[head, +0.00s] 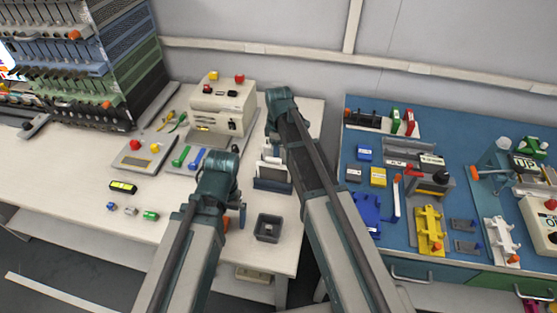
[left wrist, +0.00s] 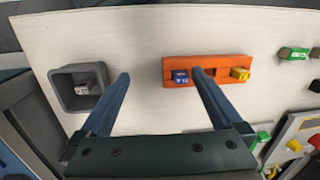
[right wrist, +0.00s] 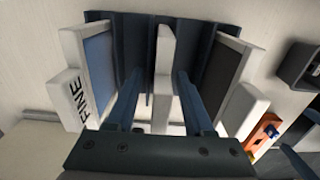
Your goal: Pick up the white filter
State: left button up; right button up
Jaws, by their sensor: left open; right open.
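A dark rack (right wrist: 205,30) in the right wrist view holds upright white-framed filters. The left filter (right wrist: 77,95) reads "FINE" and shows a blue face. The right filter (right wrist: 238,85) shows a dark grey face. The middle filter (right wrist: 162,50) shows only its white edge; its face is hidden. My right gripper (right wrist: 158,76) is open, one finger on each side of the middle filter. The rack also shows in the head view (head: 272,184). My left gripper (left wrist: 160,75) is open and empty above the white table, near an orange block (left wrist: 220,65).
A grey square bin (left wrist: 57,95) with a small grey piece stands left of the orange block in the left wrist view. In the head view, a beige machine (head: 228,103) stands behind the arms. A blue bench (head: 400,155) with many parts is at right.

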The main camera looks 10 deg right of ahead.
jog(key=shift+r, duration=0.1)
grip_shut()
dwell(0.4)
